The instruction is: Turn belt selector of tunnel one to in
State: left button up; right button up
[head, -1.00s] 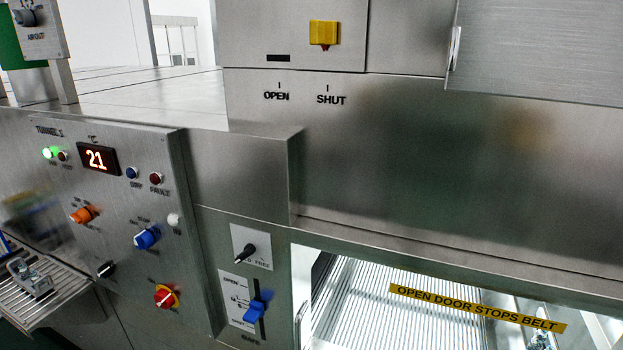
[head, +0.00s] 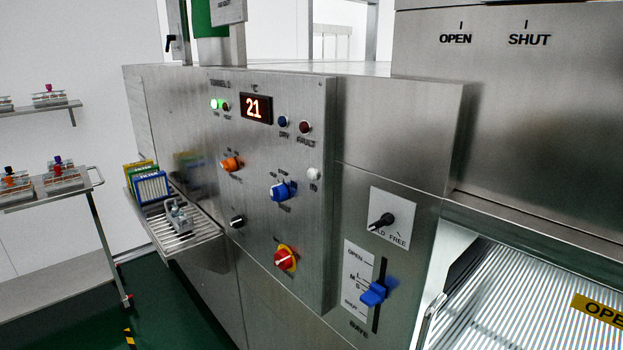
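The tunnel control panel (head: 262,190) is on the steel front in the middle of the head view. It carries an orange knob (head: 231,164), a blue knob (head: 283,192), a small black knob (head: 238,222) and a red switch on a yellow plate (head: 285,258). The labels around these knobs are too small to read, so I cannot tell for sure which one is the belt selector or where it points. Neither of my grippers is in view.
A roller shelf (head: 187,234) with coloured racks (head: 151,187) juts out left of the panel. To the right are a black lever (head: 381,221), a blue slider (head: 374,293) and an open hatch. A trolley (head: 93,207) stands at the left; green floor lies between.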

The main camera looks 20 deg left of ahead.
aim_at(278, 193)
jog(key=u, duration=1.15)
